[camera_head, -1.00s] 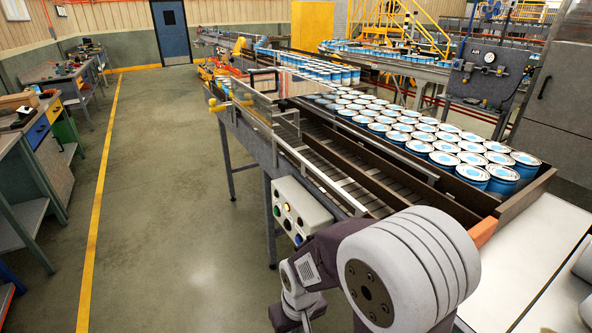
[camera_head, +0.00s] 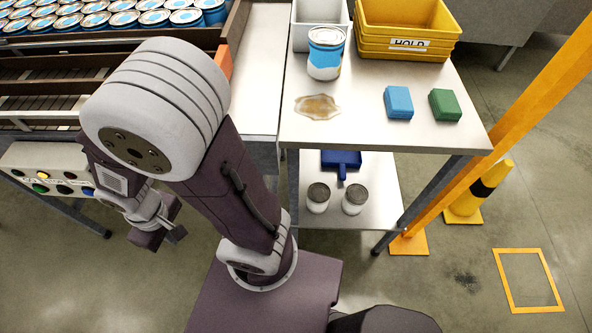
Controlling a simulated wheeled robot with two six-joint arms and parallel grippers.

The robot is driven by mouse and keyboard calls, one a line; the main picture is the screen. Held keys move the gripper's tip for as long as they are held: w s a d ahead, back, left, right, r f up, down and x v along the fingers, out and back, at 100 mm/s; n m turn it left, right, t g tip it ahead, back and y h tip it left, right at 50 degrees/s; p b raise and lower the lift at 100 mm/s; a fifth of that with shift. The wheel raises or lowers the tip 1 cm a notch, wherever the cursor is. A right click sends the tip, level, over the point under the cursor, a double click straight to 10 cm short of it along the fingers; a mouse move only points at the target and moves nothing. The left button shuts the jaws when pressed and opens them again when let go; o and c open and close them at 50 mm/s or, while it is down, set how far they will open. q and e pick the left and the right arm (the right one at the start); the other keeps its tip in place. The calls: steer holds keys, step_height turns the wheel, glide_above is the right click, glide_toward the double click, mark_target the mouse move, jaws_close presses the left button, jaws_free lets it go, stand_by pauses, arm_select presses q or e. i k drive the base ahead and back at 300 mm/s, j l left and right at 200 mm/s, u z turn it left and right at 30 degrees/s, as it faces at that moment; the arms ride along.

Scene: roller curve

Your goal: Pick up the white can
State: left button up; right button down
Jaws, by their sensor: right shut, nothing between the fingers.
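Two small white cans with dark lids stand upright on the lower shelf of the side table: a left white can (camera_head: 317,203) and a right white can (camera_head: 354,204). A blue-and-white can (camera_head: 325,57) with a stained label stands on the tabletop beside a brown spill (camera_head: 318,107). My right gripper (camera_head: 176,238) is shut and empty, hanging low at the left beside the conveyor's control box, well left of the shelf and touching no can. My left gripper is out of view.
The tabletop (camera_head: 300,135) also holds a blue block (camera_head: 398,102), a green block (camera_head: 445,105), yellow bins (camera_head: 405,48) and a white bin (camera_head: 308,35). A blue dustpan (camera_head: 341,160) lies behind the white cans. An orange post (camera_head: 500,110) and yellow bollard (camera_head: 478,190) stand right.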

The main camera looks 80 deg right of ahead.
mark_target(319, 194)
steer(key=z, duration=3.05)
steer(key=l+u, duration=0.25)
steer(key=k+l+u, duration=0.2)
steer(key=l, duration=0.2)
